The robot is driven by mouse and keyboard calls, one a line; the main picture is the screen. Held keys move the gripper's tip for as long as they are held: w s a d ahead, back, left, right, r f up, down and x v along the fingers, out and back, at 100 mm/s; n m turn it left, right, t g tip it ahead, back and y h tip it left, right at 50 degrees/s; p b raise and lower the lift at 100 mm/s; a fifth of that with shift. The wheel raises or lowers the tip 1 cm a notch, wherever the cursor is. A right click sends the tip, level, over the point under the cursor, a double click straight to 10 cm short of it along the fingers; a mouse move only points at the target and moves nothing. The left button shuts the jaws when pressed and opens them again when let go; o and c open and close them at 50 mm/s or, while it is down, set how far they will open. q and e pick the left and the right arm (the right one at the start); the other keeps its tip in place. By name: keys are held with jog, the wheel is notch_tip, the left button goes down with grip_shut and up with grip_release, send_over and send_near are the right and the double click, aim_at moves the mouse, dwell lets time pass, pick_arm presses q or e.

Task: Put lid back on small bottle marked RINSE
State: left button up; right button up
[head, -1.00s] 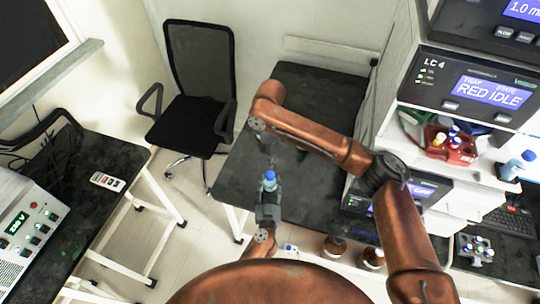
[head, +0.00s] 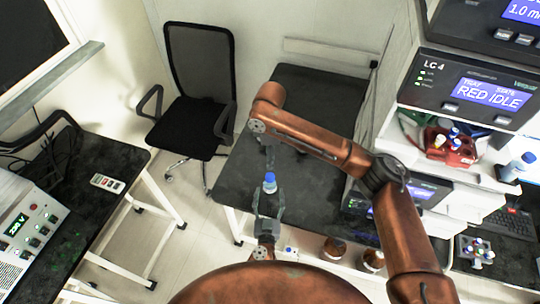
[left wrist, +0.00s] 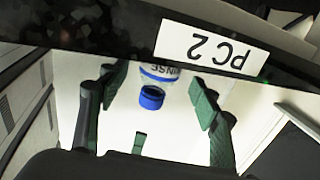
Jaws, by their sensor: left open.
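The small bottle (head: 270,188) with a blue lid (head: 270,177) shows in the head view at the near edge of the dark table. In the left wrist view the bottle (left wrist: 160,73) appears upside down, with part of the word RINSE showing. The blue lid (left wrist: 151,98) is at its mouth end; I cannot tell if it is fully seated. My left gripper (head: 268,206) is open, its fingers spread on both sides of the bottle and apart from it. My right gripper (head: 268,152) hangs beyond the bottle, small and dark; its fingers are unclear.
A PC 2 label (left wrist: 212,46) is on a dark edge. A red rack (head: 450,148) and another blue-capped bottle (head: 518,166) are on the instrument stack at right. The dark table (head: 315,100) is clear at the back.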

pick_arm(q)
jog(key=s, duration=0.7)
jog(key=shift+s+a, duration=0.1)
jog(key=shift+a, duration=0.05)
dwell(0.3)
